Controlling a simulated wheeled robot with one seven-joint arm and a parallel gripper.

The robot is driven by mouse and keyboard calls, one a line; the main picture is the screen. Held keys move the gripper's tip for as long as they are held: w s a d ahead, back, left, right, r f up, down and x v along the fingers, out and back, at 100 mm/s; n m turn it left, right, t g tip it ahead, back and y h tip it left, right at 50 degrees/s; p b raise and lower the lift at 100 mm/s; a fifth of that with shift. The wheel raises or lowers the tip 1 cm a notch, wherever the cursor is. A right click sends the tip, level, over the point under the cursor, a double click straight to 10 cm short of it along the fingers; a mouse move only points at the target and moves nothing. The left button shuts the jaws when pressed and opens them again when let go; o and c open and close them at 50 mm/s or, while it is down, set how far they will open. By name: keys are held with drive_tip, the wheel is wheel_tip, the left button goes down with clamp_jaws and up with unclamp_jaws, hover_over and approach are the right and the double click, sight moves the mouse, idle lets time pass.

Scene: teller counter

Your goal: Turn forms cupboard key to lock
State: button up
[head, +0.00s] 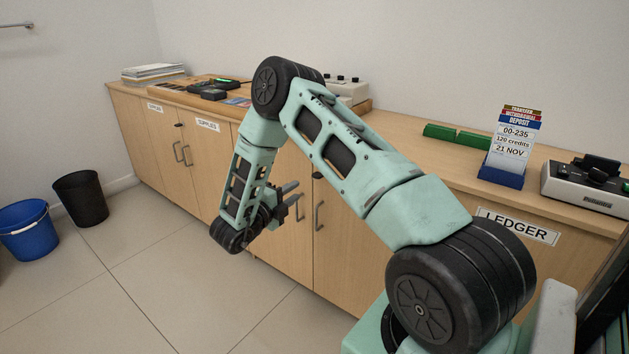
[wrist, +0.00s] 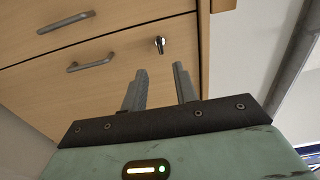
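My gripper (head: 289,198) is in front of a pair of light wood cupboard doors (head: 332,240) under the counter. Its two grey fingers (wrist: 160,84) are apart with nothing between them in the wrist view. A small silver key or lock (wrist: 159,44) sits on the door face just beyond the fingertips, apart from them. A small dark lock piece (head: 317,175) shows on the doors in the head view. Which way the key is turned is too small to tell. My arm hides any label above these doors.
Two bar handles (wrist: 90,64) are left of the key in the wrist view. Another cupboard with handles (head: 182,154) and small labels is farther left. A blue bucket (head: 28,230) and black bin (head: 81,198) stand on the floor. The tiled floor (head: 150,270) before the doors is clear.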

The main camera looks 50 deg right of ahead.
sight(315, 177)
drive_tip(key=d, duration=0.7)
drive_tip(key=w+d+b, duration=0.1)
drive_tip(key=d, duration=0.2)
drive_tip(key=shift+d, duration=0.4)
clamp_jaws()
